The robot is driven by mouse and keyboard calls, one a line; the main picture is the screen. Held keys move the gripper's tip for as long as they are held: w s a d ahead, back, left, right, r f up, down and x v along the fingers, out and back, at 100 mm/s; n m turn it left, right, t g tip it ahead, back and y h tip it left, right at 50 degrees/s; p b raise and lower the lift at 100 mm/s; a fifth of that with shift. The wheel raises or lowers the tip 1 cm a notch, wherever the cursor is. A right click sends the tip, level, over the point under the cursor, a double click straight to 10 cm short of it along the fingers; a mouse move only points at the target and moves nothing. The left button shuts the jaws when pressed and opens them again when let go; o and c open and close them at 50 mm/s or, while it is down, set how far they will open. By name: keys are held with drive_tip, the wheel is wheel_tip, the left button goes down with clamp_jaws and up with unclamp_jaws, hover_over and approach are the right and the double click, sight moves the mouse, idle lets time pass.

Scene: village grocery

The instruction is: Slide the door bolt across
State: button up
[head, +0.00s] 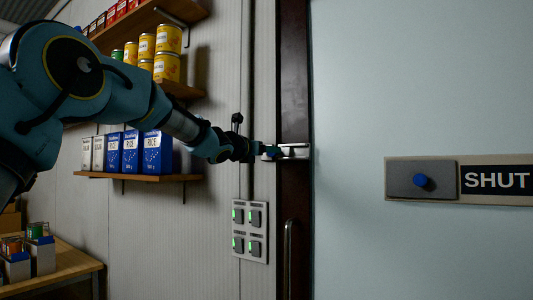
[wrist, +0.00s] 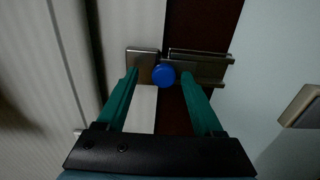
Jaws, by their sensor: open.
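The door bolt is a metal slide with a round blue knob (wrist: 163,75). Its metal housing (wrist: 205,69) lies across the dark door frame in the wrist view, and a metal plate (wrist: 142,60) is left of the knob. In the head view the bolt (head: 293,151) shows as a small bright piece on the frame. My gripper (wrist: 159,75) is open, with one teal finger on each side of the knob. I cannot tell whether either finger touches it. In the head view my gripper (head: 270,152) is at the bolt's left end, hiding the knob.
A pale blue door (head: 400,80) fills the right, with a SHUT sign (head: 497,181) beside a grey plate (head: 408,183). A switch panel (head: 250,231) is below my gripper. A vertical handle (head: 290,258) is lower down. Shelves (head: 140,177) with groceries are left.

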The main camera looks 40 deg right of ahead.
drive_tip(key=b+v, duration=0.4)
drive_tip(key=v, duration=0.6)
drive_tip(key=shift+a, duration=0.1)
drive_tip(key=w+a+f+m+y, duration=0.4)
drive_tip(key=a+f+m, duration=0.1)
drive_tip(key=a+f, duration=0.8)
drive_tip(key=w+a+f+m+y, duration=0.3)
drive_tip(key=a+f+m+y, duration=0.25)
drive_tip(key=a+f, duration=0.65)
drive_tip(key=s+a+f+m+g+y, duration=0.1)
drive_tip(key=s+a+f+m, duration=0.3)
drive_tip(key=a, duration=0.6)
drive_tip(key=s+a+f+m+g+y, duration=0.1)
drive_tip(key=s+a+f+m+y, duration=0.2)
drive_tip(key=a+f, duration=0.6)
drive_tip(key=s+a+f+m+g+y, duration=0.1)
drive_tip(key=s+a+f+m+y, duration=0.2)
drive_tip(key=a+f, duration=0.4)
drive_tip(key=s+a+m, duration=0.1)
drive_tip(key=s+a, duration=0.1)
drive_tip(key=a, duration=0.2)
drive_tip(key=shift+m+y, duration=0.35)
drive_tip(key=shift+w+a+f, duration=0.1)
